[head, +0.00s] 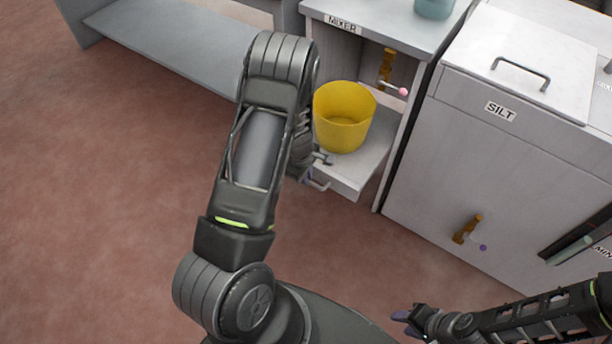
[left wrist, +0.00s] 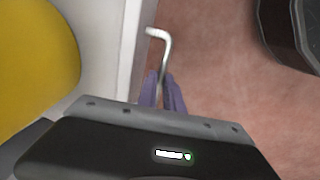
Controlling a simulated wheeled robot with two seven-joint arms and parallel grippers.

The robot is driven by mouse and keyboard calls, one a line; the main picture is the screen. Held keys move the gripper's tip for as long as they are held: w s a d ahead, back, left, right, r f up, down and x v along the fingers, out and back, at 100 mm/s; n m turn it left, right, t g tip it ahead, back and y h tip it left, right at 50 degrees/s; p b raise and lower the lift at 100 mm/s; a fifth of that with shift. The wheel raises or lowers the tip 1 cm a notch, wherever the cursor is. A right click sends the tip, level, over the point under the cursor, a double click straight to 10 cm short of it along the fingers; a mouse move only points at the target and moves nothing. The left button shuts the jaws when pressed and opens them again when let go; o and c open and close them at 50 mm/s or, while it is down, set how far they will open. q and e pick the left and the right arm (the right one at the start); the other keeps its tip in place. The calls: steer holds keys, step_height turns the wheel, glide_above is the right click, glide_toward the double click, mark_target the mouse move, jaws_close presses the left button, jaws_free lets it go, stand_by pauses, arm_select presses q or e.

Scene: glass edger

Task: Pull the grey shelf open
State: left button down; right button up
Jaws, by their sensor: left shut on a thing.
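The grey shelf (head: 352,176) is in the lower opening of the cabinet labelled MIXER and sticks out a little past its front. A yellow bucket (head: 343,117) stands on it. In the left wrist view the shelf's front edge (left wrist: 128,50) and the bucket (left wrist: 35,60) are at the left. The shelf's metal handle (left wrist: 160,38) runs down between the purple fingers of my left gripper (left wrist: 162,92), which is shut on it. In the head view my left arm partly covers the handle (head: 318,185). My right gripper (head: 405,322) is at the bottom right, away from the shelf.
A brass tap with a pink knob (head: 401,91) is above the bucket. The SILT cabinet (head: 480,150) stands to the right, with another tap (head: 468,230) on its front. A low grey bench (head: 165,40) is at the upper left. The reddish floor (head: 100,200) before the shelf is clear.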

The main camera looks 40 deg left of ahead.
arm_select(q)
steer(key=shift+s, duration=0.1)
steer(key=c, duration=1.5)
jaws_free()
step_height(320, 180, up, 8)
steer(key=s+p, duration=0.1)
steer(key=p, duration=0.1)
steer(key=shift+s+f, duration=0.15)
steer(key=shift+s, duration=0.05)
